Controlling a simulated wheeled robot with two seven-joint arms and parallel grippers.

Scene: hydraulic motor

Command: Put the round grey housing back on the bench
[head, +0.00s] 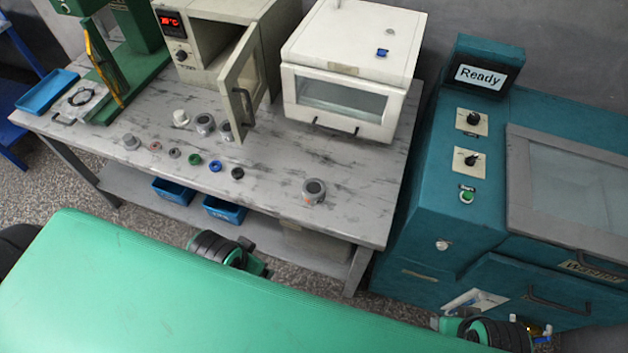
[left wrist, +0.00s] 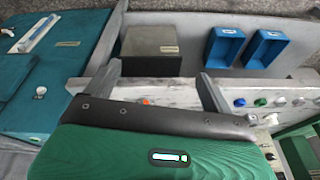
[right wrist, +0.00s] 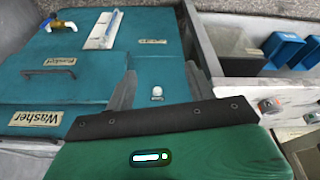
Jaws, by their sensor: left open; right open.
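A round grey housing (head: 314,190) with a dark round opening stands upright on the bench (head: 345,215), near its front right part. Two similar grey round parts (head: 205,124) (head: 225,131) stand further back by the oven door. A grey round part on the bench also shows in the right wrist view (right wrist: 270,104); I cannot tell which one it is. My left gripper (left wrist: 162,85) is open, its fingers apart and nothing seen held. My right gripper (right wrist: 161,86) is open and empty, facing the teal washer. In the head view the fingers of both grippers are hidden.
Several small parts, including a green ring (head: 195,159) and a blue ring (head: 215,165), lie mid-bench. An oven with its door (head: 243,95) open and a white box (head: 345,70) stand behind. The washer (head: 430,210) is at the right, its display reading "Ready". Blue bins (head: 225,211) sit below.

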